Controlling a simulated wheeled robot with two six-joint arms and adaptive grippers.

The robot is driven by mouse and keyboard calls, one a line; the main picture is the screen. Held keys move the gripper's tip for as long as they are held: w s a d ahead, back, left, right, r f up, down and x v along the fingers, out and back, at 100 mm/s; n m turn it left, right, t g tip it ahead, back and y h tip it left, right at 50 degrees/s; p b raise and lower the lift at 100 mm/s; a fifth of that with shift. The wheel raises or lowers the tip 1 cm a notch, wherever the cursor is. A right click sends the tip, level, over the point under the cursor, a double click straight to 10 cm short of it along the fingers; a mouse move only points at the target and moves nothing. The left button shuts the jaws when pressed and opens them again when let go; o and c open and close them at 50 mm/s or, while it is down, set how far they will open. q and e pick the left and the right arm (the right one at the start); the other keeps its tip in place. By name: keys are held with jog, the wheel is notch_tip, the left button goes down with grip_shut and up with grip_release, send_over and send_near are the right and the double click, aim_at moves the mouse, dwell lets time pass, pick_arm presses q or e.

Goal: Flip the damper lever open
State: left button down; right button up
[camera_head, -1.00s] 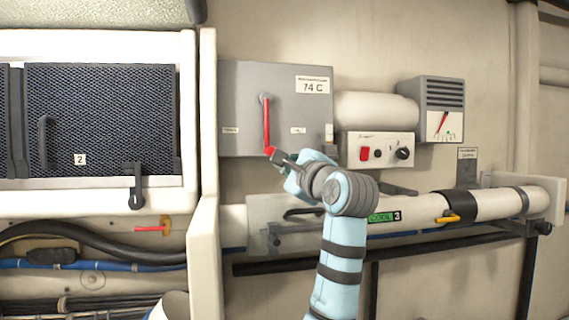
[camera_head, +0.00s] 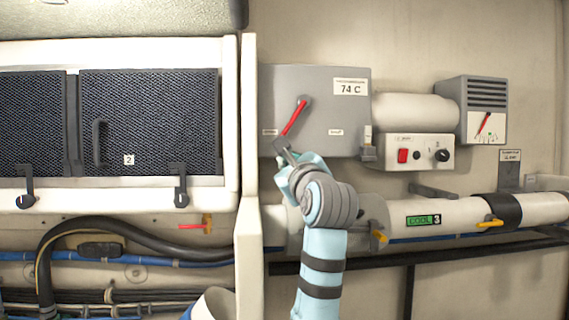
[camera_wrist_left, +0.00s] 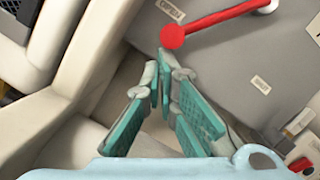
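A red lever (camera_head: 295,117) is mounted on a grey box (camera_head: 345,108) marked 74 C. It pivots at its top and slants down to the left, towards a small label at the box's lower left. In the left wrist view, the lever (camera_wrist_left: 222,18) ends in a round red knob just beyond my fingertips. My left gripper (camera_head: 282,148) is at the lever's lower end, touching or nearly touching the knob. Its teal fingers (camera_wrist_left: 166,72) come together at the tips with nothing between them. My right gripper is not in view.
A white post (camera_head: 248,150) stands close left of the box, beside a mesh-fronted cabinet (camera_head: 150,120). A switch panel (camera_head: 415,152) and a gauge box (camera_head: 484,110) are at the right. A pale pipe (camera_head: 455,217) runs below.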

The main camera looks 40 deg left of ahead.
pick_arm(q)
jog(key=shift+s, duration=0.1)
dwell(0.3)
jog(key=shift+f, duration=0.2)
jog(key=d+f+b, duration=0.2)
jog(key=f, duration=0.1)
jog(key=shift+w+d+f, duration=0.1)
jog(key=shift+w+f, duration=0.1)
jog(key=shift+w, duration=0.2)
jog(key=b+v, duration=0.2)
jog(key=v, duration=0.7)
jog(key=shift+w, duration=0.2)
jog(key=shift+d, duration=0.1)
